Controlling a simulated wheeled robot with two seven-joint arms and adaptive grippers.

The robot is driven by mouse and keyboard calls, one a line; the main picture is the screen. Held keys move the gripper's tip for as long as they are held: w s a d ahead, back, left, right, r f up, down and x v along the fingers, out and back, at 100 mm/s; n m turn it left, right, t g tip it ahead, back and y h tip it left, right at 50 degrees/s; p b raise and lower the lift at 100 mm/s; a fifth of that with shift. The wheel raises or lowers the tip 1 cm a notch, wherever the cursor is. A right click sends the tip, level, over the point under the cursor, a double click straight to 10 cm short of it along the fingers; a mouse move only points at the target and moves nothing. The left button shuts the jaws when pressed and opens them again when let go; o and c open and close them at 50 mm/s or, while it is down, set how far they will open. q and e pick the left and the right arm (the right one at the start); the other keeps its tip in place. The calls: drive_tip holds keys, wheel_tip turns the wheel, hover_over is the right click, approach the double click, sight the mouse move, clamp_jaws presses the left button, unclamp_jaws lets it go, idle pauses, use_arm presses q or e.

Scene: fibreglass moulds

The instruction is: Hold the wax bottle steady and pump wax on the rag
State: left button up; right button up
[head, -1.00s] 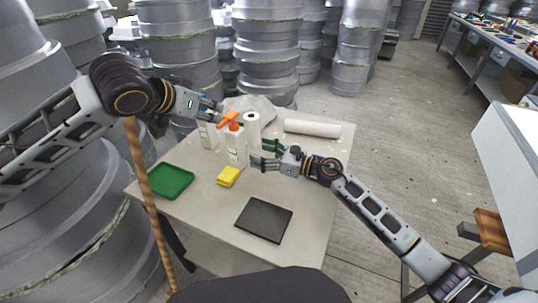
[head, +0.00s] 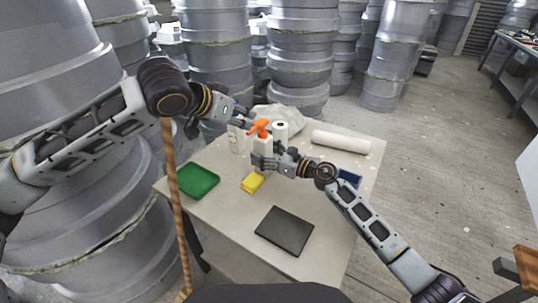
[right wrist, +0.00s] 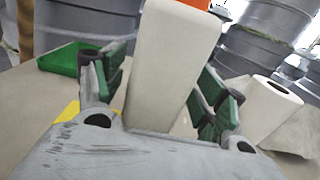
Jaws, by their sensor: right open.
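The wax bottle (head: 267,143) is a white bottle with an orange trigger top, upright on the table. In the right wrist view the bottle (right wrist: 175,60) stands between the spread green-padded fingers of my right gripper (right wrist: 165,85). My right gripper (head: 263,161) is open around its lower part; contact is not clear. My left gripper (head: 243,120) is beside the orange top, coming from the upper left. Its fingers are too small to tell open from shut. A crumpled grey-white cloth (head: 286,114), perhaps the rag, lies at the table's back edge.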

drive_tip(key=shift+a, duration=0.1)
drive_tip(key=c, duration=1.2)
idle(0.4)
